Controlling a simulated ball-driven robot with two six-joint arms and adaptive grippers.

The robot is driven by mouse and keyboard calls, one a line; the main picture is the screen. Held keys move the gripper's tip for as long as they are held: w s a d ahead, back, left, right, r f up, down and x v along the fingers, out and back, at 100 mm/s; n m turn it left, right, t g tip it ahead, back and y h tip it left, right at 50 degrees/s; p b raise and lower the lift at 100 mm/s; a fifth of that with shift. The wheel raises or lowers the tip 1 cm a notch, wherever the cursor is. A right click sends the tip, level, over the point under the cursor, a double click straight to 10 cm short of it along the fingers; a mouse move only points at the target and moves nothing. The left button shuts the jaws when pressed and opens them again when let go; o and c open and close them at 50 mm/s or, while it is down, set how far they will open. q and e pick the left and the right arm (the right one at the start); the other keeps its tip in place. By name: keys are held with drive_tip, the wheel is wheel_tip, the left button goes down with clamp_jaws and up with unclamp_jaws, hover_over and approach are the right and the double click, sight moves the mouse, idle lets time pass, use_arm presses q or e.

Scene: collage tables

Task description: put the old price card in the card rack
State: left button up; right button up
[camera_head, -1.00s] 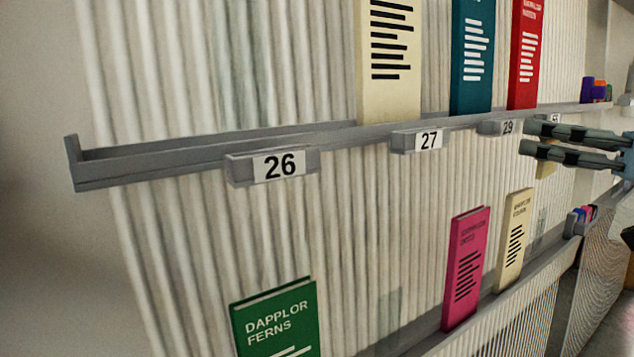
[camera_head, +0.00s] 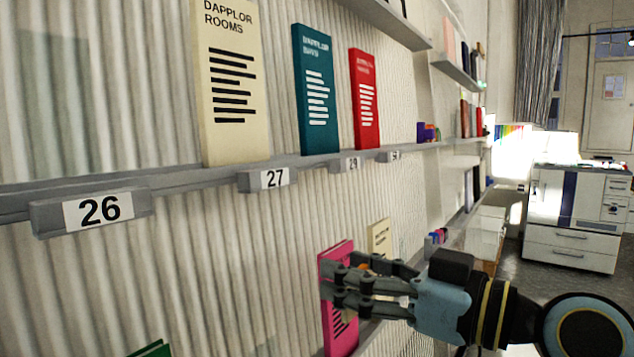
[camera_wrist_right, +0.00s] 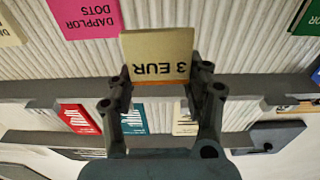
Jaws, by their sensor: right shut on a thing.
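The price card (camera_wrist_right: 158,55), tan with "3 EUR" upside down and an orange lower edge, is between the fingers of my right gripper (camera_wrist_right: 160,85) in the right wrist view. The fingers are shut on its sides. In the head view my right gripper (camera_head: 345,287) is in front of the pink book (camera_head: 338,325) on the lower shelf and partly covers it. The card itself is mostly hidden there by the fingers; only a small orange patch shows. I cannot make out a card rack in either view. My left gripper is not in view.
The upper shelf (camera_head: 180,181) holds a cream book (camera_head: 230,90), a teal book (camera_head: 315,90) and a red book (camera_head: 365,100). Number label 26 (camera_head: 95,211) juts from its edge. A white cabinet (camera_head: 577,215) stands at right, beyond open floor.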

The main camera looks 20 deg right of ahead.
drive_tip(key=w+d+r+p, duration=0.2)
drive_tip(key=d+r, duration=0.3)
drive_tip(key=r, duration=0.4)
drive_tip(key=w+d+r+p, duration=0.2)
drive_tip(key=w+d+r, duration=0.3)
drive_tip(key=r, duration=0.3)
drive_tip(key=w+d+r+p, duration=0.2)
drive_tip(key=d+r, duration=0.4)
drive_tip(key=r, duration=0.3)
drive_tip(key=shift+w+r, duration=0.35)
drive_tip(key=shift+w, duration=0.5)
